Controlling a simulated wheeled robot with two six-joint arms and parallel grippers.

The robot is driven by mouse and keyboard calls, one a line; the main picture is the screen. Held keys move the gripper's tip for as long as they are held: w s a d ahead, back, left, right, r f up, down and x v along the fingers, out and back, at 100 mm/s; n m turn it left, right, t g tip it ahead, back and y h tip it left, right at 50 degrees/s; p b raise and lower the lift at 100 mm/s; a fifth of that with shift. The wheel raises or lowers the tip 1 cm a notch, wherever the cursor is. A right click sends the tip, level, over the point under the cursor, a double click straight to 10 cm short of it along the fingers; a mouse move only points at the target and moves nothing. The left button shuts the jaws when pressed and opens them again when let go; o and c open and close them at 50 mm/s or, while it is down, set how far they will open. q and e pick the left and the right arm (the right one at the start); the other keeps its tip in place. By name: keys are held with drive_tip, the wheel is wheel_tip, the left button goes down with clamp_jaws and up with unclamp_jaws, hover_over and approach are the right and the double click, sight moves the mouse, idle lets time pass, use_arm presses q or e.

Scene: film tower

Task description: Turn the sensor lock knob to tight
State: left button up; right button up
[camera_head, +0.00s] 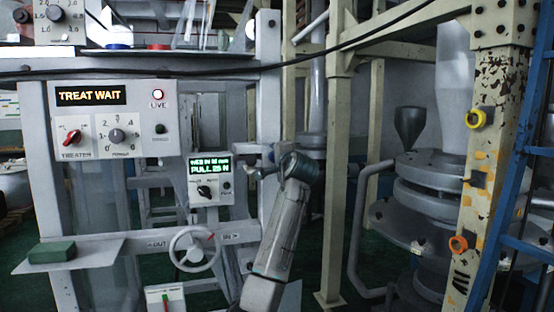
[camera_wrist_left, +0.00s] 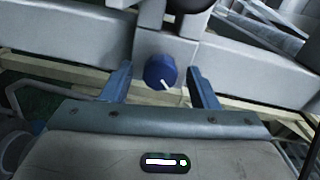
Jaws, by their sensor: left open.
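A blue knob (camera_wrist_left: 160,72) with a white pointer line shows in the left wrist view, mounted on a light grey beam. Its pointer points down and slightly right in that view. My left gripper (camera_wrist_left: 160,80) is open, with one blue finger on each side of the knob and a visible gap on both sides. In the head view my arm reaches up to the grey upright, and my left gripper (camera_head: 257,171) is small there. I cannot make out the blue knob in the head view. My right gripper is not in view.
A control panel (camera_head: 115,120) reads TREAT WAIT. A smaller panel (camera_head: 209,180) with a green display stands left of my gripper. Below are a handwheel (camera_head: 194,249) and a shelf with a green block (camera_head: 52,252). A beige post (camera_head: 337,150) stands to the right.

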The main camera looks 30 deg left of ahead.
use_arm(q)
drive_tip(key=b+v, duration=0.5)
drive_tip(key=v, duration=0.5)
drive_tip(key=shift+s+d, duration=0.25)
drive_tip(key=shift+d, duration=0.05)
